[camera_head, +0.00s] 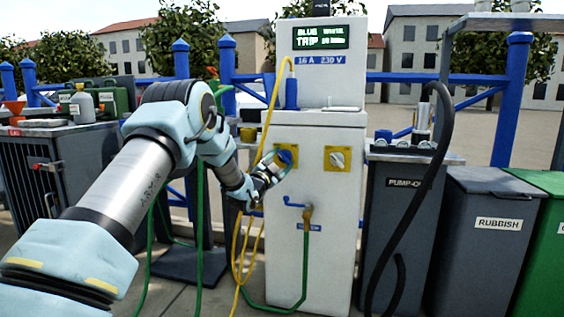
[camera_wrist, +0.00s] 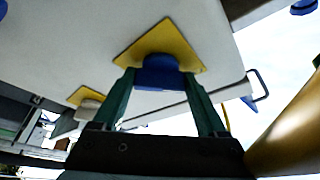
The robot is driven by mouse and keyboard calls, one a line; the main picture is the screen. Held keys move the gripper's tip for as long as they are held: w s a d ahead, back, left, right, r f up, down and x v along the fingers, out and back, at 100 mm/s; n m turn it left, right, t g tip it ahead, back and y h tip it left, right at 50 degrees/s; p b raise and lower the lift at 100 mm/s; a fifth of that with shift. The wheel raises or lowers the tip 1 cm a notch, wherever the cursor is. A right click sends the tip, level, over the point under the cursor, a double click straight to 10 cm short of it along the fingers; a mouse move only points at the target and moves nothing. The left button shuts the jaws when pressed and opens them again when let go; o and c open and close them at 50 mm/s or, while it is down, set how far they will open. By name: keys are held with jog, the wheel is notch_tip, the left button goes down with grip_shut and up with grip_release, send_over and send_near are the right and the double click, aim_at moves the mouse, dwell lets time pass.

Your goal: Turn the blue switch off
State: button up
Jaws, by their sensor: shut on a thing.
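The blue switch (camera_head: 287,154) is a rotary knob on a yellow plate, at the left of the white pedestal's front (camera_head: 315,200). In the wrist view the blue knob (camera_wrist: 158,70) sits between the two green fingers of my gripper (camera_wrist: 158,82), which is shut on it. In the head view my gripper (camera_head: 272,168) reaches the knob from the left and partly covers it.
A white switch (camera_head: 337,159) on its own yellow plate is just right of the blue one. A yellow cable (camera_head: 271,110) hangs by my gripper. A tap with a green hose (camera_head: 307,215) is below. A pump-out cabinet (camera_head: 405,215) stands to the right.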

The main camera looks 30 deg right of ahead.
jog(key=shift+f, duration=0.1)
jog(key=o, duration=1.3)
jog(key=p+v, duration=0.1)
jog(key=v, duration=0.9)
jog(key=shift+s+a+p, duration=0.15)
jog(key=shift+a+p, duration=0.15)
jog(key=shift+a, duration=0.1)
